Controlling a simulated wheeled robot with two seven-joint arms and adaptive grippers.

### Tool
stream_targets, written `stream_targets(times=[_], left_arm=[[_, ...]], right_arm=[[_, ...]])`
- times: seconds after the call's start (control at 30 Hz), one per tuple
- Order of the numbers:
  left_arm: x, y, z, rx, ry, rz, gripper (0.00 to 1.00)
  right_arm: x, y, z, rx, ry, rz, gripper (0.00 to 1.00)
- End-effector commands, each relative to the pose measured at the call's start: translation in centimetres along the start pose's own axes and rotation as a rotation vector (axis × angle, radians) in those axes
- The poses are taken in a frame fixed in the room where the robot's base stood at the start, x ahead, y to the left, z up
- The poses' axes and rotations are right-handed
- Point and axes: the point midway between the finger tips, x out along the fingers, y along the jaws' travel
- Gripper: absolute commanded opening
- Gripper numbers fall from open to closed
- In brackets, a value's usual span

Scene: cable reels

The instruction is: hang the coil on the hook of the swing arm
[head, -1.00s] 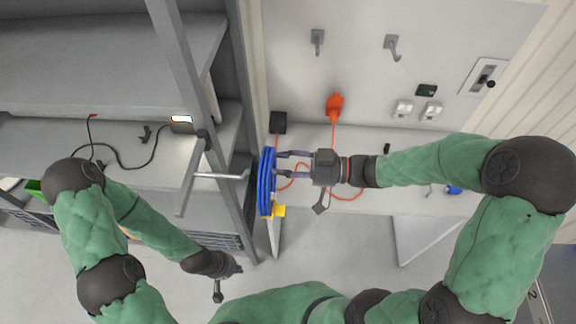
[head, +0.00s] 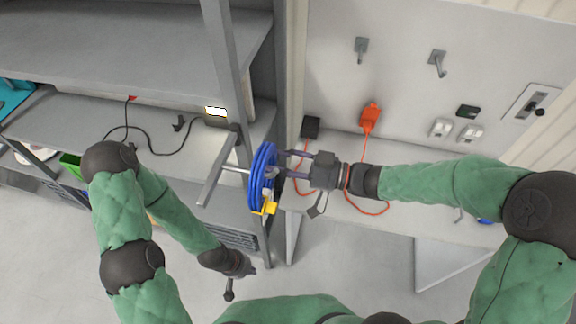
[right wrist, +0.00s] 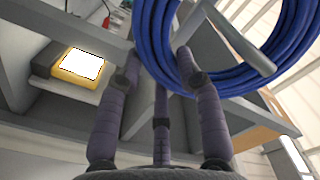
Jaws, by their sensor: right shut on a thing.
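The blue coil (head: 262,172) is upright beside the shelf post in the head view. The grey swing arm (head: 216,172) has a light rod, its hook (head: 234,169), reaching right to the coil. A grey end shows on the coil's right side, so the rod appears to pass through the ring. My right gripper (head: 286,165) is shut on the coil from the right. My left gripper (head: 243,271) hangs low, away from the coil; its jaws are unclear.
A yellow piece (head: 268,208) sits at the coil's lower edge. Grey shelving (head: 120,60) stands left. A wall panel has two hooks (head: 361,48) and an orange plug (head: 370,118) with a cord. A yellow-framed lamp (head: 216,113) is on the shelf.

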Motion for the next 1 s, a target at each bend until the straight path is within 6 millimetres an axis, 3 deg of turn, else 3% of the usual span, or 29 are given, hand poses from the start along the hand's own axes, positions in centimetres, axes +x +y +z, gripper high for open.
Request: stream_targets(times=[0.2, 0.6, 1.0], left_arm=[[0.6, -0.2, 0.0, 0.000, 0.000, 0.000, 0.00], [1.9, -0.7, -0.1, 0.000, 0.000, 0.000, 0.00], [1.9, -0.7, -0.1, 0.000, 0.000, 0.000, 0.00]], right_arm=[[1.4, 0.1, 0.3, 0.002, 0.000, -0.002, 0.00], [1.4, 1.1, 2.2, 0.001, 0.000, -0.001, 0.00], [1.4, 1.3, 2.5, 0.000, 0.001, -0.001, 0.00]])
